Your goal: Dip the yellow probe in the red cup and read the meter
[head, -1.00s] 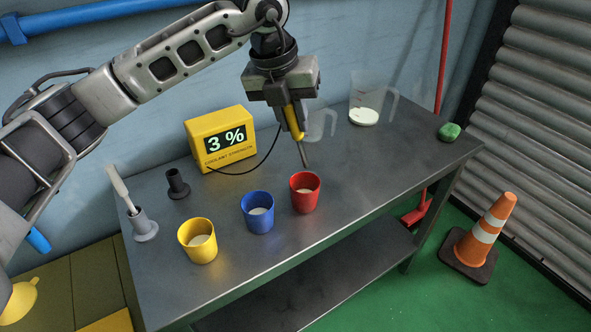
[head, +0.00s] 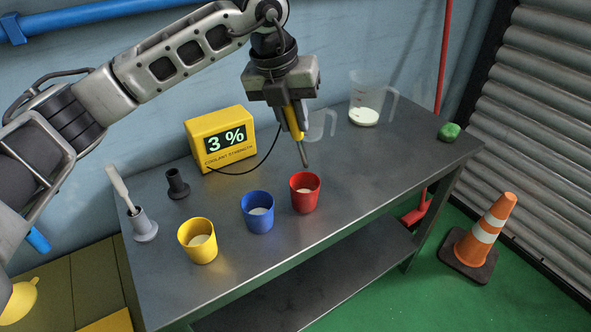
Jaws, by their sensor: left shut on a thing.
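My left gripper (head: 291,118) is shut on the yellow probe (head: 296,122) and holds it pointing down. The probe's grey tip is above the red cup (head: 305,193), near its back rim in the picture, and appears clear of it. The red cup stands upright with pale content inside. A black cable runs from the meter towards the probe. My right gripper is not in view.
A blue cup (head: 258,212) and a yellow cup (head: 197,241) stand left of the red cup. A black holder (head: 177,184) and a grey holder with a pale paddle (head: 144,227) are at left. Clear jugs (head: 364,100) stand behind; a green lump (head: 449,132) lies at right.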

